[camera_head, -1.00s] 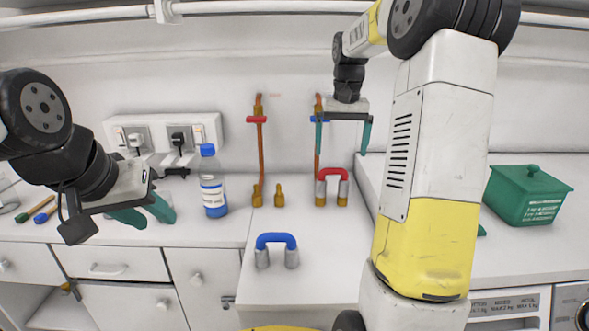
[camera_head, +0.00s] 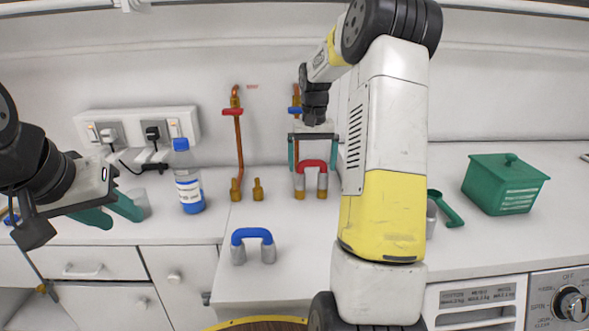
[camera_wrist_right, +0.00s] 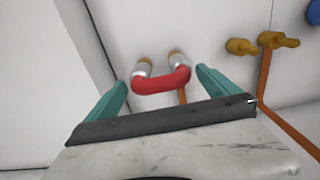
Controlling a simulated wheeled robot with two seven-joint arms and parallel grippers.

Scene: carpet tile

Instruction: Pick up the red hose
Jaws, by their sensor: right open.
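The red hose (camera_head: 312,164) is a short red U-shaped bend with grey metal ends, standing on brass fittings at the back of the counter. It also shows in the right wrist view (camera_wrist_right: 160,82), between the two teal fingers. My right gripper (camera_head: 313,163) is open and comes down from above, with one finger on each side of the red hose. In the right wrist view my right gripper (camera_wrist_right: 163,82) shows a gap to the hose on both sides. My left gripper (camera_head: 122,214) is at the left, over the counter's front, away from the hose; its fingers are apart.
A blue hose (camera_head: 252,236) stands on the counter nearer me. A bottle (camera_head: 188,180) stands further left. A green box (camera_head: 505,185) and green scoop (camera_head: 446,208) are at the right.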

